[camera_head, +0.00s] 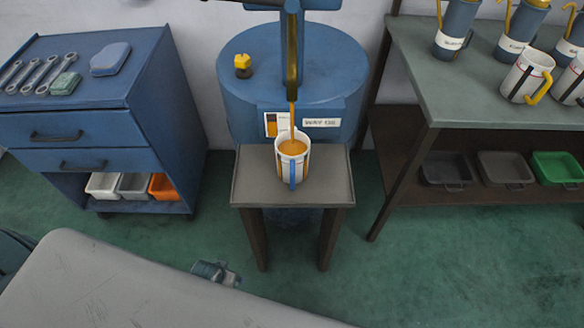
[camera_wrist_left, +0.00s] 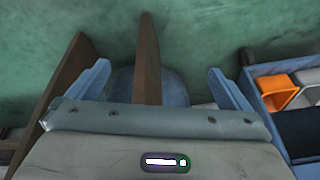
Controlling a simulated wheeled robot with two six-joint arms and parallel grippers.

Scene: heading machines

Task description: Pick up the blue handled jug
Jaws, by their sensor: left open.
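The blue handled jug (camera_head: 305,165) is white, with its blue handle facing me. It stands upright on a small dark table (camera_head: 245,195) under the spout of a blue drum. An amber stream runs into it, and amber liquid shows inside its mouth. It does not show in the left wrist view. My left gripper (camera_wrist_left: 156,70) is open and empty in the left wrist view, its two blue fingers apart. A table leg and part of the drum show beyond the fingers. My right gripper is not in view.
The blue drum (camera_head: 240,100) stands behind the jug. A blue cabinet (camera_head: 180,110) with wrenches on top is at left. A bench (camera_head: 440,90) at right holds several jugs with yellow handles, with bins below. Green floor (camera_head: 430,270) is clear at front right.

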